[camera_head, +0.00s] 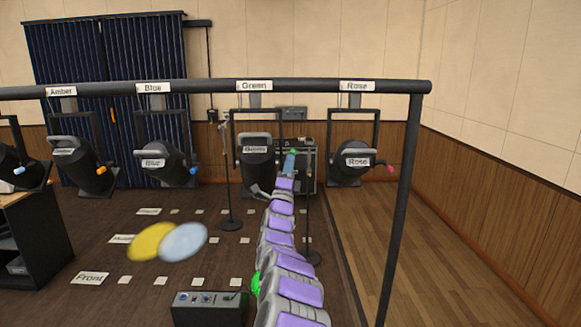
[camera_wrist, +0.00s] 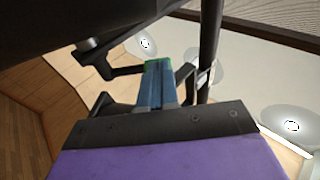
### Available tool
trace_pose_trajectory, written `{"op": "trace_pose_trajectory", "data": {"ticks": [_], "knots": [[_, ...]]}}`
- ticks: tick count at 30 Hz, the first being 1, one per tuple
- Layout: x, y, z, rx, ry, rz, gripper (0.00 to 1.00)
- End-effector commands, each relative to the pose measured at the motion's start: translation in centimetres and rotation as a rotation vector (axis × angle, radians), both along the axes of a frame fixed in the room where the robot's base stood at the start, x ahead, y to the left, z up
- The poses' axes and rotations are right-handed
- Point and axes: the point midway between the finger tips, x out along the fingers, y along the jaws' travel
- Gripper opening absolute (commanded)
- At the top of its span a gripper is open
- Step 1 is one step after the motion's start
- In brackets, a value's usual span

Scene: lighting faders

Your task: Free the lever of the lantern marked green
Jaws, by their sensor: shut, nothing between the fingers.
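The lantern marked green (camera_head: 257,158) hangs in its yoke from the overhead bar, under the "Green" sign (camera_head: 254,86). A small green piece (camera_head: 293,152), which looks like its lever's end, shows at the lantern's right side. My gripper (camera_head: 290,160) reaches up there with its blue fingers together and empty. In the wrist view my gripper (camera_wrist: 157,80) has the green piece (camera_wrist: 158,63) right at its fingertips. I cannot tell whether they touch. The rest of the lever is hidden.
The rose lantern (camera_head: 352,162) hangs to the right and the blue lantern (camera_head: 165,163) to the left. A dark upright post (camera_head: 402,200) holds the bar's right end. Thin stands (camera_head: 228,180) rise near the arm. A control box (camera_head: 208,308) stands in front.

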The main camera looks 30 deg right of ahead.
Motion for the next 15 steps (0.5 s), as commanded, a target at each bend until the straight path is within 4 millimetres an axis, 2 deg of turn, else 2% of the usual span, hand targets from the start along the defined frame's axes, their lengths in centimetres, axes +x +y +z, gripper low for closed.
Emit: {"op": "trace_pose_trajectory", "data": {"ticks": [4, 15], "knots": [[0.4, -0.1, 1.4, 0.053, 0.076, 0.002, 0.00], [1.6, -0.8, 2.8, 0.172, 0.282, 0.000, 0.00]]}}
